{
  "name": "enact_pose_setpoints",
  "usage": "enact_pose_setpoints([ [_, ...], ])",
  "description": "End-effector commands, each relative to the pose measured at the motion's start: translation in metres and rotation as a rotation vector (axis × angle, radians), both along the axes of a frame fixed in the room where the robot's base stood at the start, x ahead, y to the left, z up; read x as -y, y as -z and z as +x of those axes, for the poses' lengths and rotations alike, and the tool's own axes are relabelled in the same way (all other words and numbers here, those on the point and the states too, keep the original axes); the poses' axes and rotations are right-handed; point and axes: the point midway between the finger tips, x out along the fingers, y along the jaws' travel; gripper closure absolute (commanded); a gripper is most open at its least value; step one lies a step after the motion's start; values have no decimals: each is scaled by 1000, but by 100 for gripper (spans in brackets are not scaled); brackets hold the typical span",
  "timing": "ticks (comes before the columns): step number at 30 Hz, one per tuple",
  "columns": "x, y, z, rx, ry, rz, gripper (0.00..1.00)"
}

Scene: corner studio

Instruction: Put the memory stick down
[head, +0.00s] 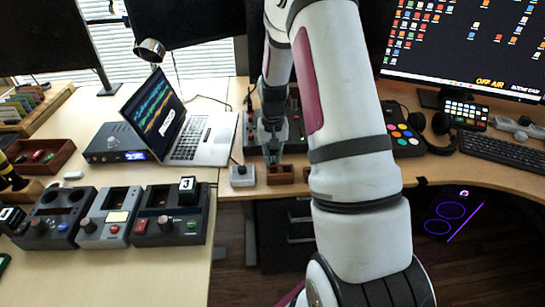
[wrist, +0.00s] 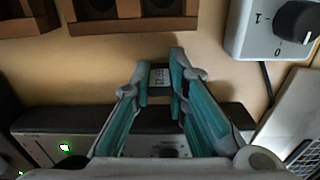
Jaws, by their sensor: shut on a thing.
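The memory stick (wrist: 159,78) shows in the wrist view as a small dark piece with a pale printed label. My gripper (wrist: 160,72) is shut on it, with one teal-padded finger at each side. In the head view my gripper (head: 271,150) points down over the desk, just behind a small brown wooden block (head: 280,176). The stick is too small to make out there. In the wrist view the wooden block (wrist: 130,22), with dark recesses, lies beyond the fingertips, apart from the stick.
A grey box with a knob (head: 242,176) stands left of the wooden block, and a laptop (head: 200,138) is further left. A dark device (wrist: 60,118) lies under my gripper in the wrist view. Headphones (head: 440,125) and a keyboard (head: 500,150) are at right.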

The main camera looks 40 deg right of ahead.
Motion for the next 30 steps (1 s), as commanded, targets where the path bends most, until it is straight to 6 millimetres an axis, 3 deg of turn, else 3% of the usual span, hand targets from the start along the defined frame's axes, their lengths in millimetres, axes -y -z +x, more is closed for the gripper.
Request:
enact_pose_setpoints([
  [2,0,1,0,0,0,0,100],
  [3,0,1,0,0,0,0,76],
  [5,0,1,0,0,0,0,65],
  [17,0,-6,0,1,0,-1,65],
  [22,0,-31,1,4,0,-2,65],
  [30,0,-89,1,4,-1,-2,65],
])
